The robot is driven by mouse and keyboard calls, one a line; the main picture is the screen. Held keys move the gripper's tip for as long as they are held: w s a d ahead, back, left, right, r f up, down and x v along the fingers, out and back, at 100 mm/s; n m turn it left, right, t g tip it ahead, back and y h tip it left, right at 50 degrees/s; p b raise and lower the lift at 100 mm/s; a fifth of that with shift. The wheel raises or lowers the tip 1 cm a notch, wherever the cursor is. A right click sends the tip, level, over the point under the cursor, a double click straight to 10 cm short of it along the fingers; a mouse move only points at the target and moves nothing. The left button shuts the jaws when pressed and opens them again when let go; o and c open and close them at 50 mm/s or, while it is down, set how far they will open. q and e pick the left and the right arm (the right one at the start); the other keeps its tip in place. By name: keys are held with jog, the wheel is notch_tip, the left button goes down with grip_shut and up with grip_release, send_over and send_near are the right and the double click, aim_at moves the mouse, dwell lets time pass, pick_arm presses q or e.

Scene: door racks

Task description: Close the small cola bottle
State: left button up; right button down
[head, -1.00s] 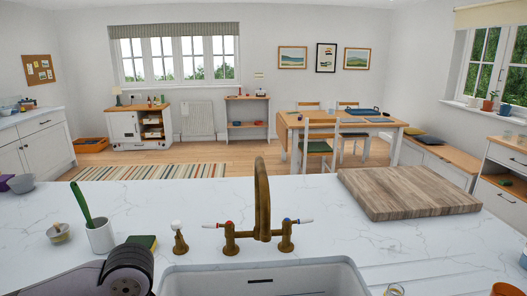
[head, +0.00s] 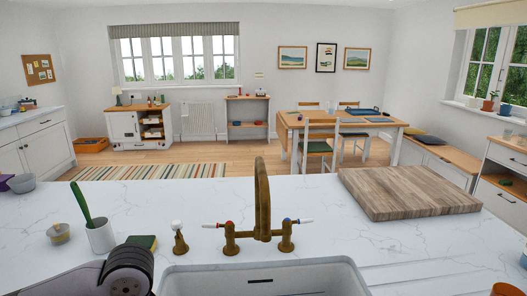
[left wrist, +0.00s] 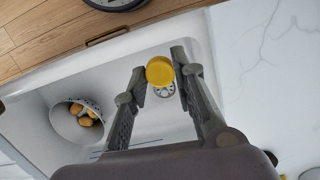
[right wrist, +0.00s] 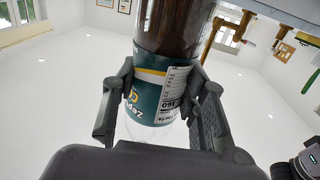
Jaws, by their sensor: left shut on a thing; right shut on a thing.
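The small cola bottle (right wrist: 165,85) is between the fingers of my right gripper (right wrist: 160,90) in the right wrist view. It has dark liquid, a teal label with a yellow stripe and a clear part. That view is upside down, and the clear part points towards the ceiling. The bottle's mouth is hidden behind the gripper. A round yellow cap (left wrist: 159,70) is pinched at the fingertips of my left gripper (left wrist: 162,72), above the sink. Neither gripper's fingers show in the head view, so I cannot tell how far the cap is from the bottle.
The white sink (head: 262,277) lies in front, with a brass tap (head: 262,205) behind it. A bowl of potatoes (left wrist: 80,117) is in the sink. A cutting board (head: 405,192) is at right, a brush cup (head: 101,236) and sponge (head: 142,241) at left. An orange cup (head: 506,290) is bottom right.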

dwell(0.4)
jog(key=w+a+n+g+y, duration=0.2)
jog(key=w+a+n+y, duration=0.1)
jog(key=a, duration=0.4)
jog(key=w+a+r+n+g+y, duration=0.1)
jog(key=w+a+n+g+y, duration=0.1)
jog(key=a+n+y, duration=0.3)
jog(key=w+a+y, duration=0.1)
jog(key=a+y, duration=0.1)
jog(key=y, duration=0.1)
jog(key=shift+y, duration=0.3)
pick_arm(q)
jog(key=shift+w+d+r, duration=0.25)
jog(key=shift+w, duration=0.05)
jog(key=w+d+r+n, duration=0.3)
jog(key=d+r+n, duration=0.1)
jog(key=d+r, duration=0.7)
jog(key=w+d+r+n+h, duration=0.1)
jog(key=w+d+r+n, duration=0.2)
jog(key=d+r, duration=0.8)
notch_tip(320, 180, up, 3)
jog(key=shift+w+r+n, duration=0.1)
jog(key=shift+w+n, duration=0.15)
jog(key=shift+n, duration=0.15)
